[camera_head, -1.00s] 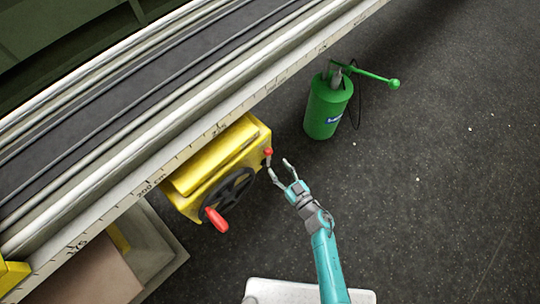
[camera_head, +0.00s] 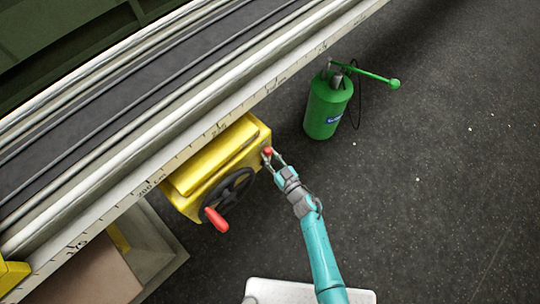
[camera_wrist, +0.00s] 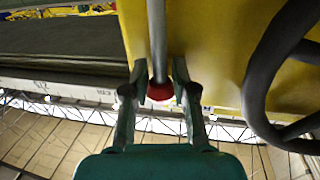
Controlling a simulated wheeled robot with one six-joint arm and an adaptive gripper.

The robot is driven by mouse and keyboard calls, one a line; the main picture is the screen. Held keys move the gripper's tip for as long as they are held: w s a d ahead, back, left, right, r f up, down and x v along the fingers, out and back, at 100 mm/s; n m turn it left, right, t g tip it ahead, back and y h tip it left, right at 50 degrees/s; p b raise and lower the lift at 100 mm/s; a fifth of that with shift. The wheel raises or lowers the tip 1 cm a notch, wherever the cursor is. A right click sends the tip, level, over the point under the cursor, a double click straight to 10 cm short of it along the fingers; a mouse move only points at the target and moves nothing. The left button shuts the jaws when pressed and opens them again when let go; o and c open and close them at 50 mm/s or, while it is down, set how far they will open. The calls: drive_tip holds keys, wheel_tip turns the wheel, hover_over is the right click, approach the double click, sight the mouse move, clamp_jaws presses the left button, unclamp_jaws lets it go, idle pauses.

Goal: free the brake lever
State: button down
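The brake lever is a grey rod (camera_wrist: 157,40) with a red knob (camera_head: 267,151) on the end face of the yellow winch (camera_head: 215,160). In the wrist view the red knob (camera_wrist: 160,91) lies between the two fingers of my gripper (camera_wrist: 160,75). The fingertips bear on both sides of the knob, with no clear gap. In the head view my gripper (camera_head: 271,157) is at the knob, and its fingers partly cover the lever. The rod's base is hidden.
The winch's dark handwheel (camera_head: 232,188) with a red crank handle (camera_head: 216,220) is just left of my gripper, and its rim (camera_wrist: 262,90) shows close by. A green pump canister (camera_head: 326,106) stands to the upper right. The long rail (camera_head: 180,130) runs above the winch. Floor at right is clear.

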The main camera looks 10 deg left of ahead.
sight(271, 143)
drive_tip(key=shift+w, duration=0.1)
drive_tip(key=shift+w+d+f+m, duration=0.1)
drive_tip(key=shift+w+d+m, duration=0.5)
drive_tip(key=shift+m, duration=0.25)
drive_tip(key=shift+w+d+f+m, duration=0.1)
drive_tip(key=shift+w+d+m, duration=0.35)
drive_tip(key=shift+w+m, duration=0.35)
drive_tip(key=w+d+f+m+g, duration=0.2)
drive_tip(key=w+d+f+m, duration=0.2)
drive_tip(key=m, duration=0.4)
drive_tip(key=shift+w+f+g, duration=0.3)
drive_tip(key=shift+w+f, duration=0.15)
drive_tip(key=shift+f, duration=0.15)
drive_tip(key=shift+m, duration=0.25)
drive_tip(key=c, duration=0.9)
unclamp_jaws()
drive_tip(key=shift+f, duration=0.15)
drive_tip(key=shift+c, duration=0.2)
drive_tip(key=v, duration=1.2)
